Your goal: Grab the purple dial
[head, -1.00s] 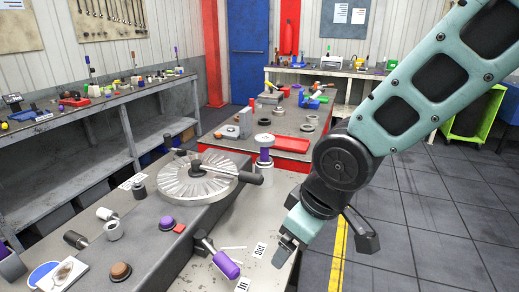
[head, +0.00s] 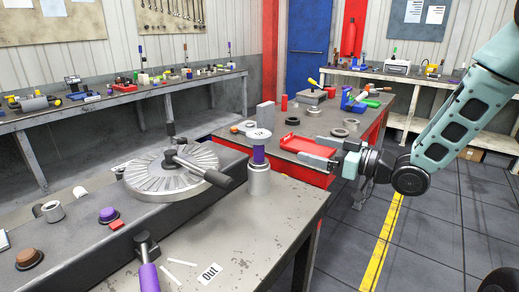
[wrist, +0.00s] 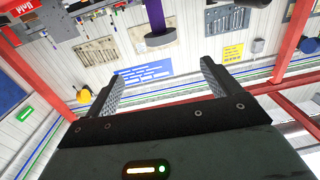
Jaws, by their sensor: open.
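A purple column with a pale round disc on top (head: 259,155) stands on a grey metal cylinder beside the large ribbed wheel. A low purple knob (head: 108,214) sits on a black base on the grey machine bed. I cannot tell for sure which is the purple dial. My gripper (head: 308,149) is open and empty, level, pointing left toward the purple column and apart from it. In the wrist view the purple column (wrist: 154,14) with its disc shows at the top, beyond and between the open fingers (wrist: 160,72). The low purple knob is not seen there.
A purple-gripped lever (head: 149,276) stands at the front of the bench. The ribbed wheel (head: 145,178) has a dark handle reaching toward the column. A red tray (head: 306,145) lies on the bench behind my gripper. Open floor (head: 440,220) lies right of the bench.

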